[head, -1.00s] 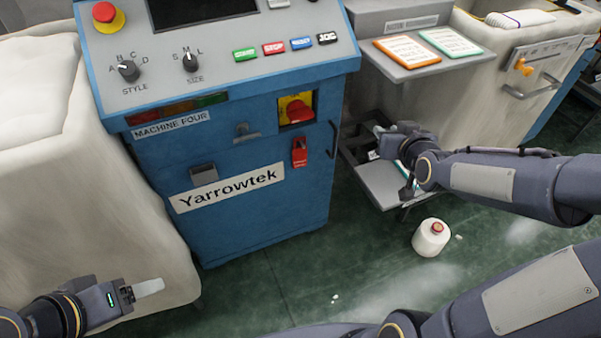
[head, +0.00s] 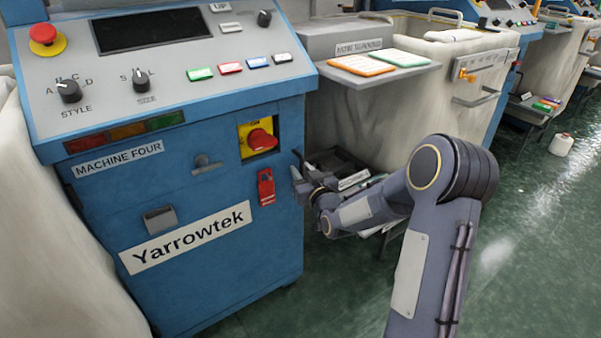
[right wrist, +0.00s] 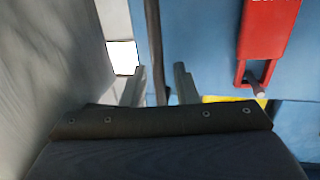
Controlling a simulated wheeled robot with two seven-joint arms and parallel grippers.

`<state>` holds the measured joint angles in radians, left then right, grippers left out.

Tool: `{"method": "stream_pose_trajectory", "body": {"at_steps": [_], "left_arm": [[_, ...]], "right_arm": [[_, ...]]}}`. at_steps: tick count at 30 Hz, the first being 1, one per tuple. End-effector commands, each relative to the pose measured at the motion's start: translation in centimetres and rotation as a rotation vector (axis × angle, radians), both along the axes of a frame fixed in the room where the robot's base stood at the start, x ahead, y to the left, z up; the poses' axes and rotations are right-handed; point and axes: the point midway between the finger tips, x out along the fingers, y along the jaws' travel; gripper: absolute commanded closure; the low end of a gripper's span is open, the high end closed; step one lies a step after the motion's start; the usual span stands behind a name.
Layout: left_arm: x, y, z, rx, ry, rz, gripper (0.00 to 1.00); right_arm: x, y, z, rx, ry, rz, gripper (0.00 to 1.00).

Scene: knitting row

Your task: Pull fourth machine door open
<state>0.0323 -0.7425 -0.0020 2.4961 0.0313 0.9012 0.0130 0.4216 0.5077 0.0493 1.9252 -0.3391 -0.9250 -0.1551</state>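Machine four's blue door (head: 215,270) is closed, with a Yarrowtek plate (head: 187,237) on its front. A dark upright bar handle (head: 298,163) sits at its right edge; the handle (right wrist: 153,45) also shows in the right wrist view. My right gripper (head: 305,183) is beside the handle. In the right wrist view my right gripper (right wrist: 160,80) is open, its fingers apart on either side of the handle's line. I cannot tell whether they touch it. A red padlock-like tag (head: 266,187) hangs left of the handle. My left gripper is out of view.
A shelf (head: 390,72) with orange and green cards juts out at right. A covered pale bin (head: 50,230) stands at left. Green floor is open at lower right.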

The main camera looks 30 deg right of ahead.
Motion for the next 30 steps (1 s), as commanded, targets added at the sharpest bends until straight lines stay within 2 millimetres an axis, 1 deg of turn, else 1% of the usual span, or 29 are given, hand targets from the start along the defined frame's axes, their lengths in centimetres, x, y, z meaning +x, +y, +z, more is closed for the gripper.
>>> {"method": "stream_pose_trajectory", "body": {"at_steps": [1, 4, 11, 12, 18, 30], "left_arm": [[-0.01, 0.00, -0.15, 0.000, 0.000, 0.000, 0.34], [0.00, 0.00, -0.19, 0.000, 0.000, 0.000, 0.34], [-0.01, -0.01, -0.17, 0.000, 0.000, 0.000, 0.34], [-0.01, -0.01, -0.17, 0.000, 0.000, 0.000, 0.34], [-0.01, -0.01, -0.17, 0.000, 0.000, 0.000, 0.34], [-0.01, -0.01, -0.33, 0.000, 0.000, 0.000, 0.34]], "right_arm": [[0.44, -0.04, -0.02, 0.000, -0.002, 0.000, 0.73], [0.87, -0.10, 0.03, 0.001, -0.001, -0.001, 0.73], [0.95, -0.11, 0.05, 0.001, 0.000, 0.000, 0.73], [0.95, -0.11, 0.05, 0.001, 0.000, -0.001, 0.76], [0.93, -0.11, 0.05, 0.001, 0.000, 0.000, 1.00], [0.99, 0.05, 0.00, 0.000, 0.000, -0.003, 1.00]]}}
